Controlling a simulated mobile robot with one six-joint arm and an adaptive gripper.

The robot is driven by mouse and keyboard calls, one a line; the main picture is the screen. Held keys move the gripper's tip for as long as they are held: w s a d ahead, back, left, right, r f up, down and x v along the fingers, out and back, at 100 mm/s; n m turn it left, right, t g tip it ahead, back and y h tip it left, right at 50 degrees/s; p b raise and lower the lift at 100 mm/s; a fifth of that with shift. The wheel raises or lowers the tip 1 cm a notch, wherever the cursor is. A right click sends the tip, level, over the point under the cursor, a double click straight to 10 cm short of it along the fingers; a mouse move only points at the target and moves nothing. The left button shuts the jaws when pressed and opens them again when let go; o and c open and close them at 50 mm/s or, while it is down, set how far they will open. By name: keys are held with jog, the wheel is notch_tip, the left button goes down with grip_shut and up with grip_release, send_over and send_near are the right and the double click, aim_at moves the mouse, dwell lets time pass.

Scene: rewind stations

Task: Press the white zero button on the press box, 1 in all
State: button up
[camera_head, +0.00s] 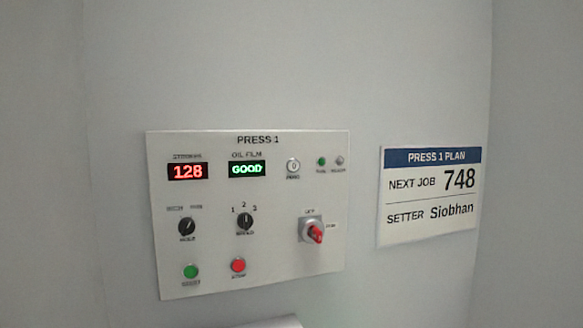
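The press box (270,255) is a pale panel titled PRESS 1, fixed to the grey wall in the camera_head view. The white zero button (293,166) sits in its upper right part, with a 0 on its face and a small label below. The red strokes display (188,171) reads 128. The green oil film display (247,169) reads GOOD. Nothing covers the button. My gripper is not in view.
Below are two black knobs (187,227), a red-handled rotary switch (314,232), a green button (190,271) and a red button (238,265). A PRESS 1 PLAN sign (430,225) hangs right, reading NEXT JOB 748, SETTER Siobhan. A pale rounded shape (272,323) shows at the bottom edge.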

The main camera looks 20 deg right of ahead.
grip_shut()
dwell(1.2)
